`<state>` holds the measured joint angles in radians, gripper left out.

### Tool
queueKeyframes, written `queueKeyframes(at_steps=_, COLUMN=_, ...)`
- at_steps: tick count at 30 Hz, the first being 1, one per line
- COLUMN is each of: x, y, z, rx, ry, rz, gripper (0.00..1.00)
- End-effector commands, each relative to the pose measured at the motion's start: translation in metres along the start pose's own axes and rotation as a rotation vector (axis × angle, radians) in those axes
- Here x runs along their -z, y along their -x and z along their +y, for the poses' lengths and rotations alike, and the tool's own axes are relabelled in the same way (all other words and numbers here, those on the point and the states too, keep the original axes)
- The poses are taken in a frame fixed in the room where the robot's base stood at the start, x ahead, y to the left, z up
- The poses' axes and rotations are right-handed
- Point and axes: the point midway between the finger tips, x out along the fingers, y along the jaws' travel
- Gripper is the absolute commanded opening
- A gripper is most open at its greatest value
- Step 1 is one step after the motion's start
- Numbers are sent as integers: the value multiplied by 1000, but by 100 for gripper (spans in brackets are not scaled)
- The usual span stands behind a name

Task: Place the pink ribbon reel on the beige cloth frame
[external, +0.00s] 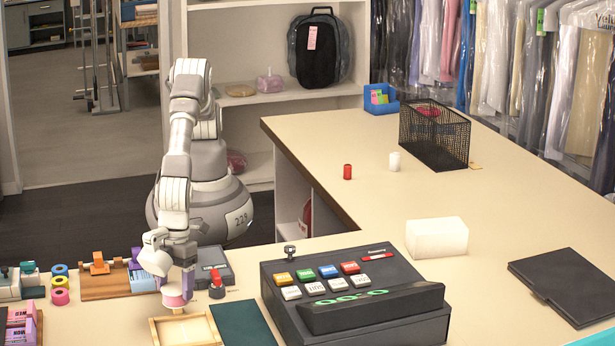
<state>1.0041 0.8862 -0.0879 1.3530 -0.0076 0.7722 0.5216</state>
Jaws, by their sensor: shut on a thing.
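My gripper (176,289) is at the lower left of the external view, pointing down. It is shut on the pink ribbon reel (173,298), a short pale pink cylinder. The beige cloth frame (186,332), a shallow square with a light wooden rim, lies on the counter just in front of the reel. The reel shows over or just behind the frame's back edge; I cannot tell if it touches anything below. My wrist and fingers hide part of the reel.
A red-topped dark object (217,285) stands close right of my gripper. A dark green mat (246,324) and a black cash register (355,295) lie further right. Small coloured rolls (60,283) and a wooden holder (105,281) stand left.

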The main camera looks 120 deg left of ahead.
Motion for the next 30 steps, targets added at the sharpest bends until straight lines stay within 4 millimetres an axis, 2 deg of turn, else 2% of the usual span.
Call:
queueKeyframes(at_steps=1, x=-1, y=-3, z=0, rx=0, ry=0, rz=0, gripper=36)
queueKeyframes(at_steps=2, x=-1, y=-3, z=0, rx=0, ry=0, rz=-1, gripper=68)
queueKeyframes(at_steps=5, x=0, y=-2, z=0, rx=0, ry=0, rz=0, gripper=91)
queueKeyframes(at_steps=13, x=0, y=-2, z=0, rx=0, ry=0, rz=0, gripper=92)
queueKeyframes(at_steps=17, x=0, y=8, z=0, rx=1, ry=0, rz=1, gripper=92)
queueKeyframes(at_steps=30, x=0, y=102, z=-1, rx=1, ry=1, rz=1, gripper=92)
